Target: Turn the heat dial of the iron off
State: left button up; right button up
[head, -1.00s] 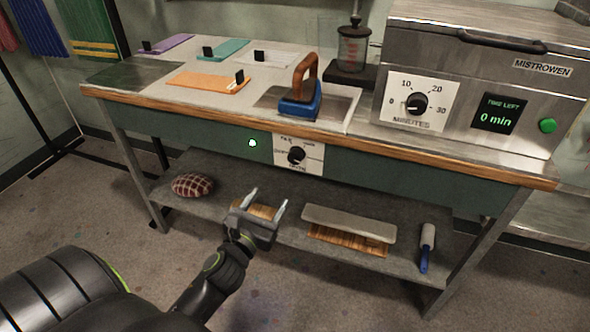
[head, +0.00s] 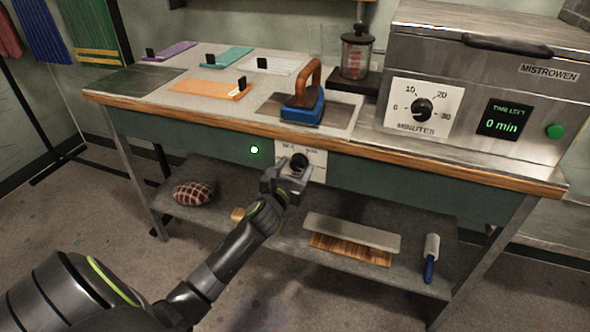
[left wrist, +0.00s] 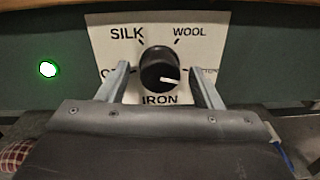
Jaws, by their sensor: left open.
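The iron's heat dial (head: 299,161) is a round black knob on a white plate (head: 318,158) on the table's green front panel. In the left wrist view the dial (left wrist: 157,66) has a white pointer aimed right and slightly down, towards a partly hidden label. "SILK" and "WOOL" show above it, "IRON" below; the label at left is mostly covered. My left gripper (head: 287,180) is open in front of the dial, with one finger on each side of it; I cannot tell whether they touch it. The iron (head: 303,107), blue with a brown handle, stands on the tabletop. My right gripper is out of view.
A green lamp (head: 254,150) glows left of the dial. The wooden table edge (head: 400,156) runs just above. A steel oven (head: 475,90) stands at right.

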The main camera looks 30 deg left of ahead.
pick_arm(q)
jog(key=shift+w, duration=0.15)
jog(key=c, duration=1)
